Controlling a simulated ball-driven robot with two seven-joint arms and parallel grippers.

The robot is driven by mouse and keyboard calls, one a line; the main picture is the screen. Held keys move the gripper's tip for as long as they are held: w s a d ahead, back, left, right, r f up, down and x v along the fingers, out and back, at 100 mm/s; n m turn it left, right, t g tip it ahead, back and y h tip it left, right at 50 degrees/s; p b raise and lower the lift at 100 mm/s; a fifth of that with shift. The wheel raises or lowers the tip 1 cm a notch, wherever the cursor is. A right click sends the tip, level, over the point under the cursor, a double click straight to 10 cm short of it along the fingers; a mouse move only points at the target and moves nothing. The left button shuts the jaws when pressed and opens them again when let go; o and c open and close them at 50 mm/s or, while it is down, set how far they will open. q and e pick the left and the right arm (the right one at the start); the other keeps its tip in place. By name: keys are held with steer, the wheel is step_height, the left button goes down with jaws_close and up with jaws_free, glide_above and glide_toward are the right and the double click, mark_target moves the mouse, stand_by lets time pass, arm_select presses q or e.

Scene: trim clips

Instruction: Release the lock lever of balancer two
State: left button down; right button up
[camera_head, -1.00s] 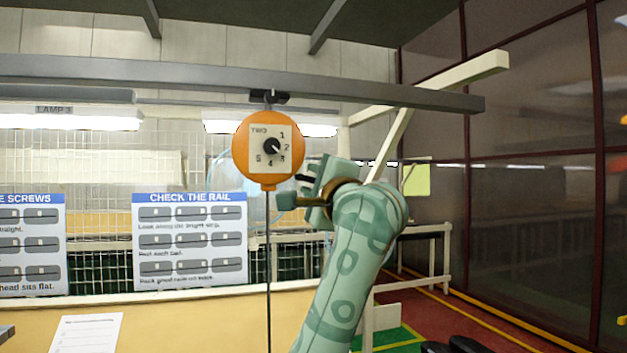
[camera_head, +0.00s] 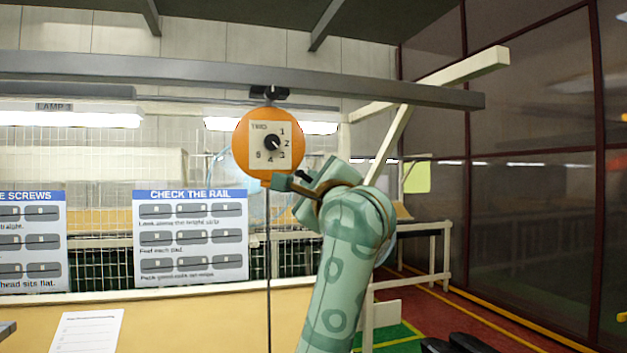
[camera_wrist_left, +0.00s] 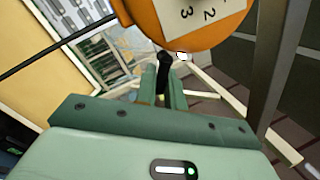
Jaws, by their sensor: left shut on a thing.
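In the left wrist view, the orange housing (camera_wrist_left: 172,28) fills the top. A dark lock lever (camera_wrist_left: 163,62) stands under it, between the fingers of my left gripper (camera_wrist_left: 163,84), which is shut on it. My right gripper is in neither view.
The grey rail (camera_head: 180,75) crosses above the balancer. Behind are a mesh fence, lamps and a CHECK THE RAIL board (camera_head: 191,235). A paper sheet (camera_head: 87,331) lies on the tan bench at lower left. The space left of the cable is open.

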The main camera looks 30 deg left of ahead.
arm_select(q)
steer(key=shift+s+f+m+t+h, duration=0.15)
steer(key=shift+m+t+h, duration=0.25)
steer(key=shift+m, duration=0.8)
steer(key=m, duration=0.1)
steer(key=m+h+p, duration=0.1)
steer(key=m, duration=0.1)
steer(key=shift+s+a+f, duration=0.1)
steer(key=shift+s+a, duration=0.05)
steer(key=shift+a, duration=0.05)
steer(key=m+p, duration=0.1)
steer(key=m, duration=0.1)
steer(key=m+h+p, duration=0.1)
steer(key=m, duration=0.1)
steer(key=m+t+p, duration=0.1)
steer(key=m, duration=0.1)
steer(key=shift+s+a+f+m+h, duration=0.2)
steer(key=shift+s+a+m+h, duration=0.1)
steer(key=shift+s+a+h, duration=0.1)
steer(key=c, duration=1.6)
jaws_free()
steer(key=shift+o, duration=0.2)
steer(key=shift+f, duration=0.1)
